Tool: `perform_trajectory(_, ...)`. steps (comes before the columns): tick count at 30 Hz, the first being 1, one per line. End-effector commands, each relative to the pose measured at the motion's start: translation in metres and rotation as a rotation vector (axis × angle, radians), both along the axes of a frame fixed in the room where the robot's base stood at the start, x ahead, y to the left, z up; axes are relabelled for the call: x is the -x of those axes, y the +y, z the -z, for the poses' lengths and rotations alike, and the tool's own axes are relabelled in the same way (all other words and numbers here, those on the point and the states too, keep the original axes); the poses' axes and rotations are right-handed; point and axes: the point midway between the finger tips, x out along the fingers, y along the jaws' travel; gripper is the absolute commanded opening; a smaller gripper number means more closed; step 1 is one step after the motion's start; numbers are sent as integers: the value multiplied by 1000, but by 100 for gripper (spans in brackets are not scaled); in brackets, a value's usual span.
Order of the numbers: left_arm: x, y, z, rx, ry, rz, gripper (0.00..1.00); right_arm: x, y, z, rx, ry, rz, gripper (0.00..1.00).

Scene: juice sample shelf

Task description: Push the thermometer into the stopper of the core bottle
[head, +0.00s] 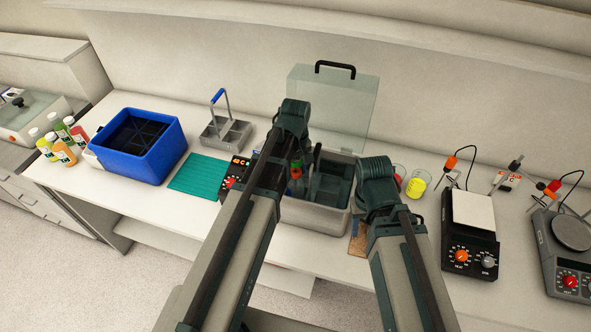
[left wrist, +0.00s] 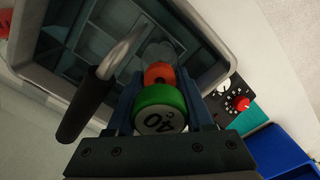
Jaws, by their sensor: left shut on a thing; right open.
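The thermometer (left wrist: 160,112) has a round green head marked 40 °C. My left gripper (left wrist: 165,108) is shut on that head; in the head view, my left gripper (head: 300,160) is over the grey water bath, with the green head (head: 296,163) small and partly hidden. Just beyond the head is an orange-red stopper (left wrist: 159,74), above a clear, dim bottle shape (left wrist: 158,50). The stopper also shows in the head view (head: 296,174). I cannot tell how deep the stem sits. My right gripper (head: 374,190) is by the bath's right side, its fingers mostly hidden.
The water bath (head: 312,217) has a raised clear lid (head: 340,95). A black-handled metal rod (left wrist: 88,103) reaches over its rim in the left wrist view. A blue crate (head: 150,165), green mat (head: 203,176) and grey carrier (head: 225,135) stand left; beakers (head: 417,184) and hotplates (head: 470,250) stand right.

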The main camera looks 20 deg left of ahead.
Motion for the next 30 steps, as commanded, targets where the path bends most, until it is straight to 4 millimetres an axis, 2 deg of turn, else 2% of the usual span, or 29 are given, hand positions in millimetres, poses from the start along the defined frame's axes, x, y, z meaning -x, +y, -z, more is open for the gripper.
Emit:
perform_trajectory(15,0,0,12,0,0,0,0,0,0,12,0,0,-2,50)
perform_trajectory(30,0,0,12,0,0,0,0,0,0,12,0,0,-3,50)
